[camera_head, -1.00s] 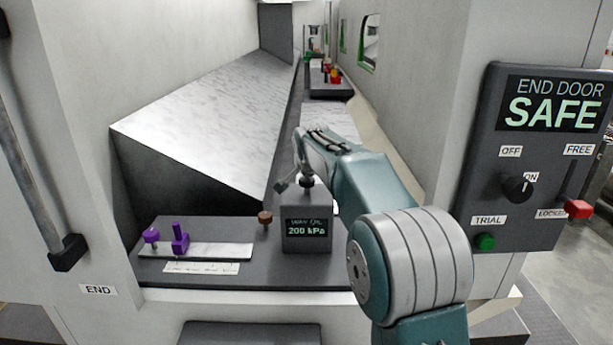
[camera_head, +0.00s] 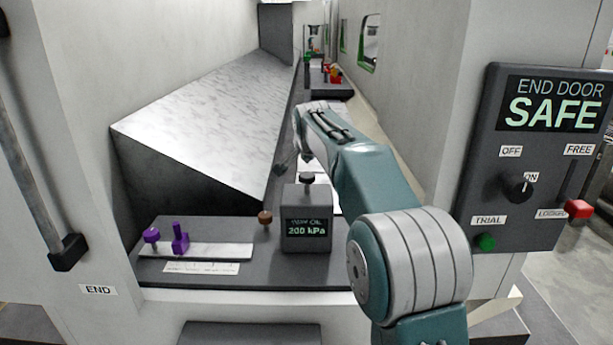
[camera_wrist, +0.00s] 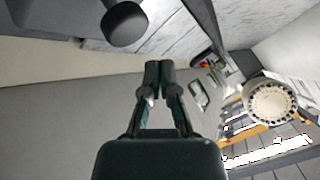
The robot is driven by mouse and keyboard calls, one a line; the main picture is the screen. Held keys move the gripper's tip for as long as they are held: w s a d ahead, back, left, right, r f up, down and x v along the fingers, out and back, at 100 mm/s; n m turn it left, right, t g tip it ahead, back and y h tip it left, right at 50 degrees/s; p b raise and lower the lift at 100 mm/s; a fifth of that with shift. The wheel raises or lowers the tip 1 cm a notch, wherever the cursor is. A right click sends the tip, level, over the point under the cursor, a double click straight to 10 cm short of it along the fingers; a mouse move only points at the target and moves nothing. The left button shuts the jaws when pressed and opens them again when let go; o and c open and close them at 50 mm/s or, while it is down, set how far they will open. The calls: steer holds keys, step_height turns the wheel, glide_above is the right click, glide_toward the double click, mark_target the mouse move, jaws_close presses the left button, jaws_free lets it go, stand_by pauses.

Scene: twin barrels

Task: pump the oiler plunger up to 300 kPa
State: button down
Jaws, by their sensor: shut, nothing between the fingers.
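The oiler is a grey box (camera_head: 306,230) on the dark ledge, with a lit display that reads 200 kPa. Its dark plunger knob (camera_head: 307,179) stands on a short stem on top, and the knob also shows at the upper left of the wrist view (camera_wrist: 124,24). My gripper (camera_wrist: 160,68) is shut and empty in the wrist view. Its fingertips are apart from the knob in that picture, to the right of it. In the head view my wrist is above and behind the oiler, and the fingers are mostly hidden or too small to make out.
Left of the oiler are a brown knob (camera_head: 265,217) and purple pieces (camera_head: 180,238) on a pale plate. A sloped marble-like panel (camera_head: 210,125) rises behind. The END DOOR panel (camera_head: 540,160) reads SAFE at right. A grey wall (camera_head: 425,80) bounds the arm's right side.

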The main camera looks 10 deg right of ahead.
mark_target(306, 176)
steer(key=shift+r, duration=1.55)
stand_by(0.7)
steer(key=shift+w+r, duration=0.1)
steer(key=shift+r, duration=1.7)
steer(key=shift+f, duration=4.4)
